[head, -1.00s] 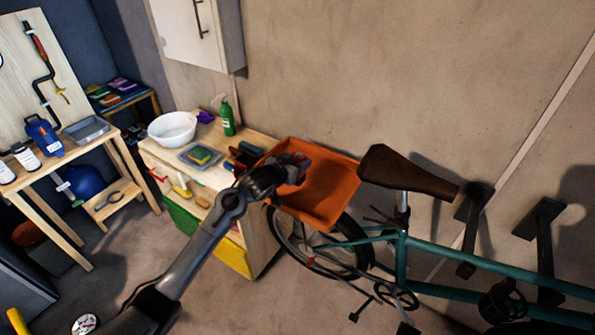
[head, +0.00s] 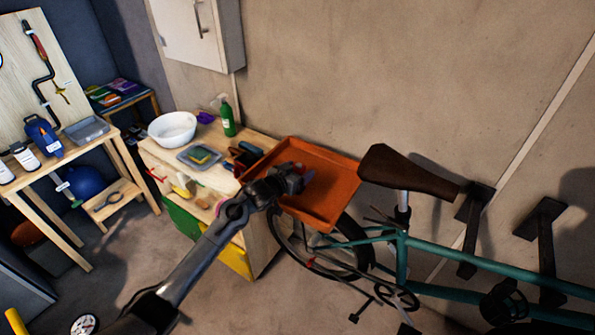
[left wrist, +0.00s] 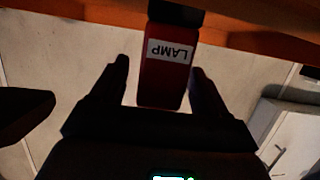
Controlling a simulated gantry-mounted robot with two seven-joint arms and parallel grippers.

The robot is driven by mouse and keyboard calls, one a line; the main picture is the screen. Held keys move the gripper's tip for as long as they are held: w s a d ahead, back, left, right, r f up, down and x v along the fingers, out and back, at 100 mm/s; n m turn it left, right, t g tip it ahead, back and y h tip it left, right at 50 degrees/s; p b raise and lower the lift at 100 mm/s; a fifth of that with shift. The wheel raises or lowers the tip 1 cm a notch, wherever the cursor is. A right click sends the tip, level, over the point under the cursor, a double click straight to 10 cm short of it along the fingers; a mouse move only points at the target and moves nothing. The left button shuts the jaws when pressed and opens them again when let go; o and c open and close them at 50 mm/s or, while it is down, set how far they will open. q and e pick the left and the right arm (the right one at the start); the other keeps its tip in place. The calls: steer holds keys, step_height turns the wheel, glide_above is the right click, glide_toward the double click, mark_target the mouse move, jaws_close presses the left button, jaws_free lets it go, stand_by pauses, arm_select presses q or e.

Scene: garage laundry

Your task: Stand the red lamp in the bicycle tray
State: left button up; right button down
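The red lamp (left wrist: 162,82) shows in the left wrist view, its white LAMP label upside down in that picture. Its dark end meets the orange bicycle tray (left wrist: 80,12) at the picture's top, so the lamp looks upright on the tray; the contact is too dark to be sure. My left gripper (left wrist: 160,68) has its fingers spread on either side of the lamp, with gaps visible beside it. In the head view, my left gripper (head: 298,178) is over the tray (head: 335,205) and mostly hides the lamp. My right gripper is not in view.
The tray sits at the rear of a teal bicycle, behind its brown saddle (head: 400,172). A wooden cabinet with a white bowl (head: 172,128) and green spray bottle (head: 228,118) stands left of the tray. The tray's right half is clear.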

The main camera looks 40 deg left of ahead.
arm_select(q)
steer(key=shift+r, duration=0.2)
steer(key=p+v, duration=0.2)
steer(key=v, duration=1)
steer(key=s+d+f+m+g, duration=0.1)
steer(key=s+d+f+g, duration=0.5)
steer(key=s+d+f, duration=0.7)
steer(key=s+d+f+m+g, duration=0.1)
steer(key=s+d+g, duration=0.1)
steer(key=s, duration=0.6)
steer(key=s+d+f+m+g+h, duration=0.1)
steer(key=s+d+g, duration=0.2)
steer(key=s, duration=0.6)
steer(key=shift+d+f, duration=0.2)
steer(key=shift+d, duration=0.65)
step_height(320, 180, up, 28)
steer(key=p, duration=2.7)
steer(key=shift+f, duration=0.1)
